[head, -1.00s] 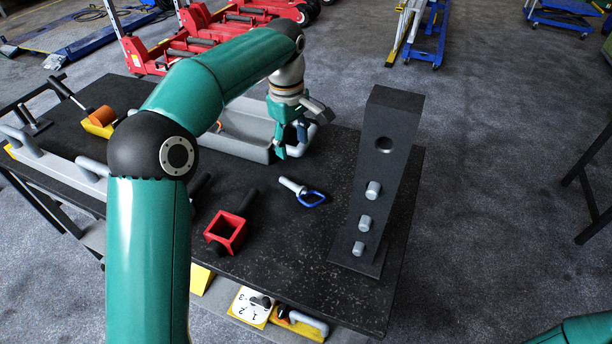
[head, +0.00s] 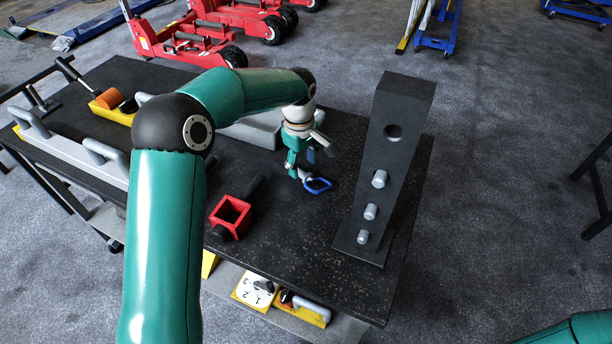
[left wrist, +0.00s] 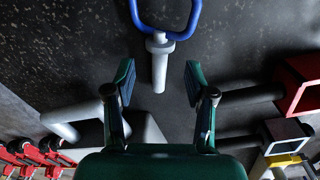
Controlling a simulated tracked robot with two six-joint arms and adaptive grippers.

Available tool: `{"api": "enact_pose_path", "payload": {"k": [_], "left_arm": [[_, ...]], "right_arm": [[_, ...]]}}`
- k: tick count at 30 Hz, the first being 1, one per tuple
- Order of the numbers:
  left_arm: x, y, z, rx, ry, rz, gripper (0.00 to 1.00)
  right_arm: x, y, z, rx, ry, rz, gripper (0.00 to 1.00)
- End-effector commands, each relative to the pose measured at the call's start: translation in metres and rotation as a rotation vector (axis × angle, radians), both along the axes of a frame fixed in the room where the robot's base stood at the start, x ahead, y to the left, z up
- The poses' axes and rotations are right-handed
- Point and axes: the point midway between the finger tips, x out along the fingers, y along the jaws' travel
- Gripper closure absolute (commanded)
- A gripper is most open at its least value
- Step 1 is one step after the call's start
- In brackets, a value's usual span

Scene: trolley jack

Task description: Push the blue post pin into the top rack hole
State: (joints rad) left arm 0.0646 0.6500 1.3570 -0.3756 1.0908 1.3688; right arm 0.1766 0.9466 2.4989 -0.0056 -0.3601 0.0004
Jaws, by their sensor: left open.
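The blue post pin, a grey shank with a blue loop handle (head: 318,186), lies on the dark table. It also shows in the left wrist view (left wrist: 160,55), its shank pointing toward the gap between my fingers. My left gripper (head: 301,170) is open just above the pin, hiding part of its shank in the head view. In the wrist view the fingers (left wrist: 158,85) are apart with nothing gripped. The dark upright rack (head: 375,150) stands at the table's right. Its top hole (head: 393,132) is empty, with grey pegs below it. My right gripper is not in view.
A red square bracket (head: 231,216) with a dark handle lies left of the pin. A grey tray or block (head: 255,133) lies behind my gripper. A long grey handled bar (head: 75,155) lies at the table's left. Table around the rack's near left is clear.

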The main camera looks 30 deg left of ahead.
Motion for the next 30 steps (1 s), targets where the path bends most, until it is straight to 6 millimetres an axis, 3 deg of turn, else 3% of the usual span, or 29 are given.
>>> {"api": "enact_pose_path", "payload": {"k": [7, 16, 26, 30], "left_arm": [[0.002, -0.001, -0.034, -0.001, 0.004, 0.001, 0.45], [0.002, -0.001, -0.04, -0.001, 0.001, 0.001, 0.45], [0.002, -0.001, -0.04, -0.001, 0.001, 0.001, 0.99], [0.003, -0.001, -0.039, 0.0, 0.0, 0.001, 1.0]], "right_arm": [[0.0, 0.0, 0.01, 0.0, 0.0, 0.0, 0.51], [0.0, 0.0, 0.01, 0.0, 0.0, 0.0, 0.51], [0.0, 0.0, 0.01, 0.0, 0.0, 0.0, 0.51], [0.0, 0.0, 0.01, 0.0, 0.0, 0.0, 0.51]]}}
